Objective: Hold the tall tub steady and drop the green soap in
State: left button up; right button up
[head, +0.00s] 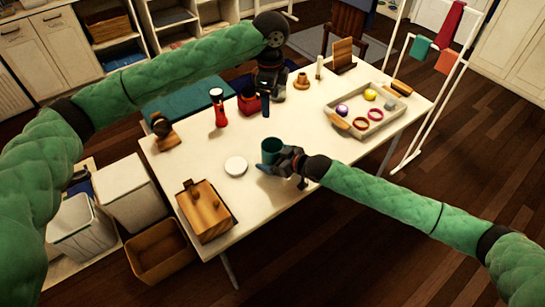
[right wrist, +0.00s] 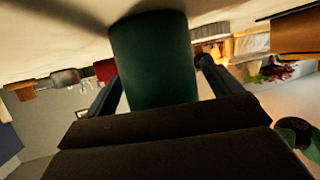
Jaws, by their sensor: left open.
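The tall tub (head: 271,148) is dark green and stands upright on the white table. It fills the middle of the right wrist view (right wrist: 152,60). My right gripper (head: 276,158) has a finger on each side of the tub, close against its wall, and looks shut on it. My left gripper (head: 254,96) reaches down over the far part of the table, open, at a red container (head: 248,104). Its fingers partly hide the container. I cannot make out the green soap; the inside of the red container is hidden.
A tray (head: 349,129) with balls and rings lies to the right. A red-and-black bottle (head: 219,112), a white disc (head: 236,166) and a wooden box (head: 204,210) are to the left. A ring stand (head: 302,82) is at the back. Table between tub and tray is clear.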

jog(key=v, duration=1.2)
